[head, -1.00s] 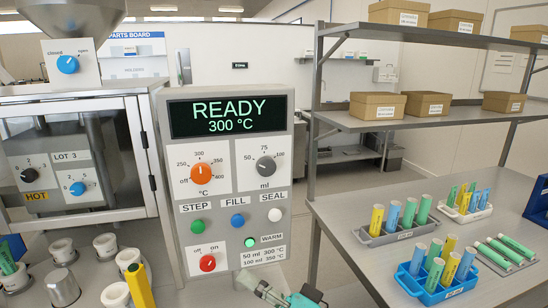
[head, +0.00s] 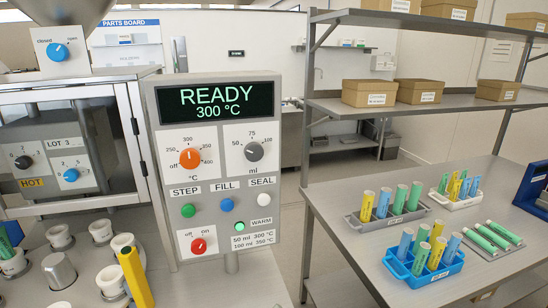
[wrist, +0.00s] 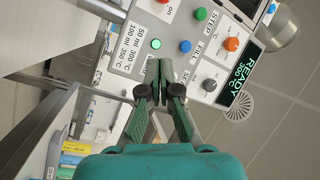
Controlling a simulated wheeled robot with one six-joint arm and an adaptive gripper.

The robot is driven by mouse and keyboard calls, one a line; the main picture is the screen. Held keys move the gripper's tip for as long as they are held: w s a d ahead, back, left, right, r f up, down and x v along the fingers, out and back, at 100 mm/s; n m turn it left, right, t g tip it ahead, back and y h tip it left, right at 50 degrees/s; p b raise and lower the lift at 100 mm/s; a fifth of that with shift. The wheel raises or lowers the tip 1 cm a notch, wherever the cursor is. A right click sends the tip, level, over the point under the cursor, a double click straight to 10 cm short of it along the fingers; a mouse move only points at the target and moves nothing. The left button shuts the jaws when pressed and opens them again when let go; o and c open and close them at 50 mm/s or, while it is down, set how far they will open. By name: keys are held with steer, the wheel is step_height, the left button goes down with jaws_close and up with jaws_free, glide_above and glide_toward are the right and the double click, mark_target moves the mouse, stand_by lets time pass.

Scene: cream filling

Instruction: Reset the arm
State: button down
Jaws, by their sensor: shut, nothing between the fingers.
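My gripper (wrist: 159,68) shows in the wrist view as green fingers shut together, with nothing between them. Its fingertips appear in front of the lower part of the control panel (wrist: 135,48), near the lit green warm lamp (wrist: 155,44); I cannot tell the distance. In the head view my arm and gripper are out of sight. There the control panel (head: 225,133) stands upright, its display (head: 214,105) reading READY 300 °C.
A grey table (head: 347,277) at right holds a blue rack (head: 421,276) and other racks of coloured tubes. Shelves (head: 419,112) with cardboard boxes stand behind it. White cups (head: 59,236) and a yellow tube (head: 136,278) are at lower left. Floor shows between panel and table.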

steer(key=s+d+f+m+t+h, duration=0.1)
steer(key=s+d+f+h, duration=0.45)
steer(key=s+f, duration=0.25)
steer(key=s+d+f+m+h, duration=0.1)
steer(key=s+d+f+h, duration=0.3)
steer(key=s+d+f, duration=0.35)
steer(key=s+d+r+n+h, duration=0.1)
steer(key=s+d+n, duration=0.1)
steer(key=s, duration=0.8)
steer(key=s+d+r+n+h, duration=0.1)
steer(key=s+d+n+h, duration=0.1)
steer(key=s, duration=0.9)
steer(key=shift+n+g, duration=0.3)
steer(key=shift+n, duration=0.5)
steer(key=shift+a, duration=0.15)
